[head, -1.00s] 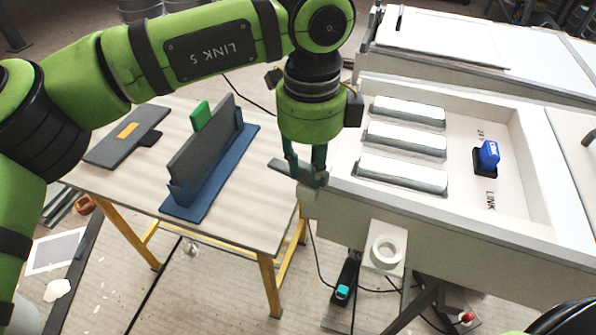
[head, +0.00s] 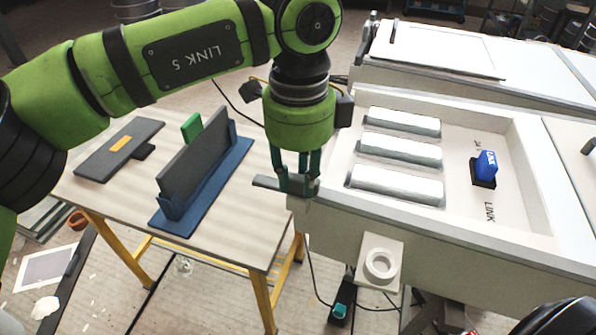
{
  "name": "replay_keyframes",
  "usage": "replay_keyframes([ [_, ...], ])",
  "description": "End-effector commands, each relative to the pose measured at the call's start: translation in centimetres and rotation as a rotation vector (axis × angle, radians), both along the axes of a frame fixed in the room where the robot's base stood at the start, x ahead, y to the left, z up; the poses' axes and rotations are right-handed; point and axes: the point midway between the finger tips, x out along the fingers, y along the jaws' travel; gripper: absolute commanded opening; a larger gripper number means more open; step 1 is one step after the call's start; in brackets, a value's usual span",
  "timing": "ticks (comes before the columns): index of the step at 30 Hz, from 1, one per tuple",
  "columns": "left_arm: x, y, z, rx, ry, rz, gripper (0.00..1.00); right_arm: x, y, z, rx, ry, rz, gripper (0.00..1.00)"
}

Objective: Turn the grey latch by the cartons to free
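The grey latch (head: 266,182) is a flat bar at the near left corner of the white mould (head: 334,213). Its left end sticks out past my fingers toward the table. My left gripper (head: 298,187) points down over that corner, with its dark teal fingers on either side of the latch's middle. It looks shut on the latch, though the fingers hide part of the contact. In the mould lie several pale blocks, among them a front one (head: 397,184), possibly the cartons. A blue block (head: 486,165) sits in a dark recess. My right gripper is not in view.
A wooden table (head: 228,244) with yellow legs stands left of the mould. It holds a blue rack (head: 213,191) with a dark panel, and a flat grey board (head: 110,160). A white ring fitting (head: 381,265) is on the mould's front. Cables hang below.

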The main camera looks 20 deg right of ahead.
Motion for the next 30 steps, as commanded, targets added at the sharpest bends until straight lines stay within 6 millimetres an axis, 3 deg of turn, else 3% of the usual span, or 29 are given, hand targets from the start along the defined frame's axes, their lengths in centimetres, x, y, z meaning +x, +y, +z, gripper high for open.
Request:
replay_keyframes([
  [1,0.1,0.0,0.1,-0.003,0.0,0.005,0.43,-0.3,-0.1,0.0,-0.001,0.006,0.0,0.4],
  [2,0.1,0.0,0.1,-0.003,0.0,0.005,0.52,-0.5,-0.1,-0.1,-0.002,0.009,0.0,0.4],
  [14,0.1,0.0,0.5,-0.002,-0.001,0.003,0.52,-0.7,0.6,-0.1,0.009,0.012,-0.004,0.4],
  [17,0.1,0.0,1.7,-0.004,-0.004,0.005,0.52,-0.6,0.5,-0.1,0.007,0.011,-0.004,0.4],
  [30,0.0,0.0,10.4,-0.003,-0.003,0.004,0.52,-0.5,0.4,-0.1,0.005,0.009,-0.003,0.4],
])
